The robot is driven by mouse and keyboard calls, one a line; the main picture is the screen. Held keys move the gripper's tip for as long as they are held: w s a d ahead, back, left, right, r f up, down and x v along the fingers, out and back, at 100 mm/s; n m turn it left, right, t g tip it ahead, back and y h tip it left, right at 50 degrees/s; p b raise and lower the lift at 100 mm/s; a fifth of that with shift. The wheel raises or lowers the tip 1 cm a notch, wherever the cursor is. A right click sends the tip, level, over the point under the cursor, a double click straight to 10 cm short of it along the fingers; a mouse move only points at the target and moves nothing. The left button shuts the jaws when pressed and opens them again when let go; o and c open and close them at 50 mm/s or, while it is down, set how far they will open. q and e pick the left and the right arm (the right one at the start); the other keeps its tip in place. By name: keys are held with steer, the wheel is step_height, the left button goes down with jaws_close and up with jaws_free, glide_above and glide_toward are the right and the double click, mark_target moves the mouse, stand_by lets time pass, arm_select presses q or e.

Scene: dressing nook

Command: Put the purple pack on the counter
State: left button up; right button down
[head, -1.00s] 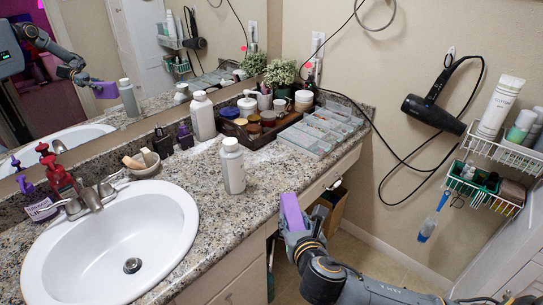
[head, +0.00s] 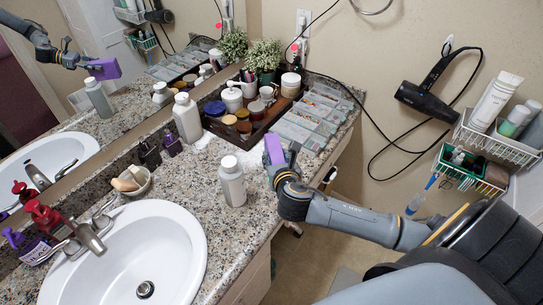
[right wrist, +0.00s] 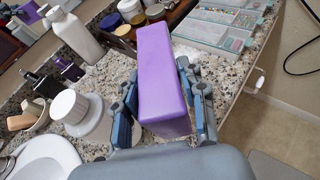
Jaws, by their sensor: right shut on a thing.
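The purple pack (head: 274,150) is a small box-shaped block. My right gripper (head: 283,168) is shut on it and holds it over the front edge of the granite counter (head: 205,235). In the right wrist view the purple pack (right wrist: 162,75) stands between the two blue-padded fingers (right wrist: 163,115), with the counter (right wrist: 100,85) behind and below it. I cannot tell the exact height above the counter. The mirror also shows the arm with the pack. My left gripper is not in view.
A white bottle (head: 232,183) stands on the counter just left of the pack. Behind are a brown tray (head: 243,137) of jars and a clear organiser box (head: 314,115). The white sink (head: 125,255) is at left. A hair dryer (head: 425,95) and wire racks (head: 495,140) hang at right.

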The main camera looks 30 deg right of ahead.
steer(key=x, duration=0.5)
steer(key=shift+d, duration=0.25)
steer(key=w+f, duration=0.1)
steer(key=w+d+f, duration=0.1)
steer(key=f, duration=0.1)
steer(key=w+d+f, duration=0.1)
steer(key=w+f, duration=0.1)
steer(key=shift+f, duration=0.25)
steer(key=shift+w+d+f+b, duration=0.1)
steer(key=shift+w+f+b, duration=0.1)
steer(key=shift+f, duration=0.75)
steer(key=shift+w+d+f+b, duration=0.1)
steer(key=shift+f+b, duration=0.05)
steer(key=shift+f, duration=0.8)
steer(key=shift+s, duration=0.1)
steer(key=shift+f, duration=0.2)
steer(key=c, duration=0.8)
jaws_free()
steer(key=shift+o, duration=0.2)
steer(key=shift+r, duration=0.1)
